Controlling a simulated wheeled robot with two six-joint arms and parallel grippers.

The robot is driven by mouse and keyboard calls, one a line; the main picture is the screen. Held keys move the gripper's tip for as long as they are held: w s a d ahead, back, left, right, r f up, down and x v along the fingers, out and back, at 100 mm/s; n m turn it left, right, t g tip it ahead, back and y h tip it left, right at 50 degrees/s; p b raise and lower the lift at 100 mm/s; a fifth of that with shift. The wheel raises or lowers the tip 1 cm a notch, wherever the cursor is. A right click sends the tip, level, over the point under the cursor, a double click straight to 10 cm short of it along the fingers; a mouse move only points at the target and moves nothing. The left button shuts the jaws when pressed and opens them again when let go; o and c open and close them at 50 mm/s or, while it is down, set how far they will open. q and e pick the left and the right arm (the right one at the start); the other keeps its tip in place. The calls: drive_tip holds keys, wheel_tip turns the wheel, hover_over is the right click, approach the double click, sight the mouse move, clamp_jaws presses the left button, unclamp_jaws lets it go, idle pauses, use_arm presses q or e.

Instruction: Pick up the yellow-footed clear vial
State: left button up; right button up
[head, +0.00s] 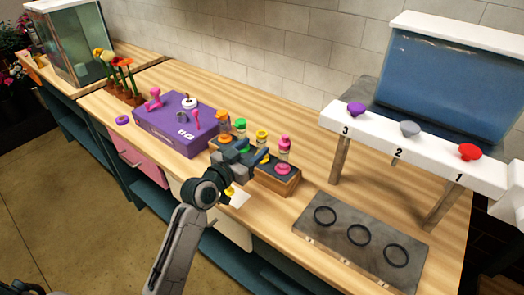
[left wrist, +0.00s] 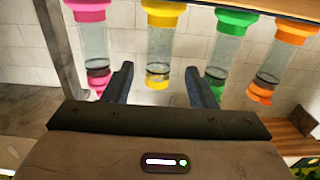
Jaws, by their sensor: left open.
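The yellow-footed clear vial (head: 262,136) stands in a row of vials on a dark-topped wooden rack (head: 289,184), between a green one and a pink one. In the left wrist view the clear vial (left wrist: 159,44) has yellow at both ends and shows between the two fingers. My left gripper (head: 256,152) is open at the front of the rack, close to the vial. In the left wrist view the open fingers (left wrist: 161,86) appear on either side of its lower yellow end, with nothing clamped. Part of the rack is hidden behind the gripper. My right gripper is out of view.
Neighbouring vials are green (head: 240,127), orange (head: 223,118) and pink (head: 285,144). A purple box (head: 160,128) stands left. A white numbered beam (head: 428,152) with funnels stands right, behind a grey plate (head: 326,236) with three rings. The wood behind the rack is clear.

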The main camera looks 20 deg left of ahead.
sight(259, 142)
use_arm(q)
drive_tip(key=x, duration=0.1)
drive_tip(key=p+x, duration=0.1)
drive_tip(key=x, duration=0.2)
drive_tip(key=shift+s+r+p, duration=0.1)
drive_tip(key=shift+r+p, duration=0.2)
drive_tip(key=shift+r, duration=0.05)
drive_tip(key=shift+w+d+f, duration=0.15)
drive_tip(key=shift+w, duration=0.2)
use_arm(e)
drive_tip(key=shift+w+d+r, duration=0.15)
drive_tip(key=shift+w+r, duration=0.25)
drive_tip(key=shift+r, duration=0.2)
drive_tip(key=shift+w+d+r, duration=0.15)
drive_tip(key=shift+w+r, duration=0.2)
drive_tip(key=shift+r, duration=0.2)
use_arm(q)
drive_tip(key=shift+s, duration=0.1)
clamp_jaws()
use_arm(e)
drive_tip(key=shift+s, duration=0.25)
